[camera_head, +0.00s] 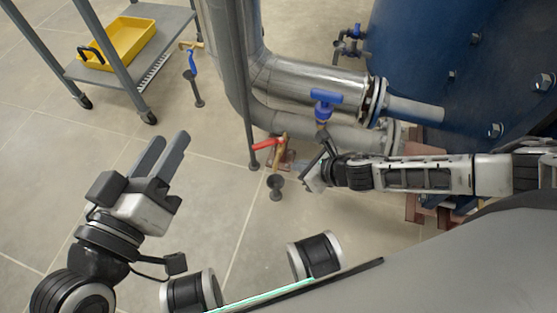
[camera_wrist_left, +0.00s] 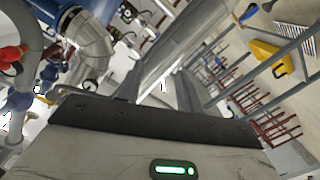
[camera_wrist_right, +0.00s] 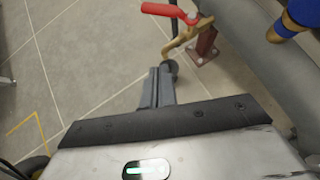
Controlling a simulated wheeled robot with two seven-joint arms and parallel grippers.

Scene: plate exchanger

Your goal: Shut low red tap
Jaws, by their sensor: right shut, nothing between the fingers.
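The low tap has a red lever (camera_head: 267,143) on a brass body (camera_head: 282,154), left of the right gripper in the head view. The lever sticks out leftward, across the brass body. In the right wrist view, the red lever (camera_wrist_right: 170,11) and brass body (camera_wrist_right: 184,38) show just beyond the fingertips. My right gripper (camera_head: 312,172) is shut and empty; its closed fingers (camera_wrist_right: 163,85) point toward the tap. I cannot tell whether they touch it. My left gripper (camera_head: 166,150) is open and empty, over clear floor well left of the tap.
A blue-handled valve (camera_head: 323,103) stands just above my right gripper. Steel pipes (camera_head: 310,80) run behind the tap to a blue tank (camera_head: 450,60). A grey funnel (camera_head: 275,186) stands below the tap. A cart with a yellow tray (camera_head: 122,47) is at upper left.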

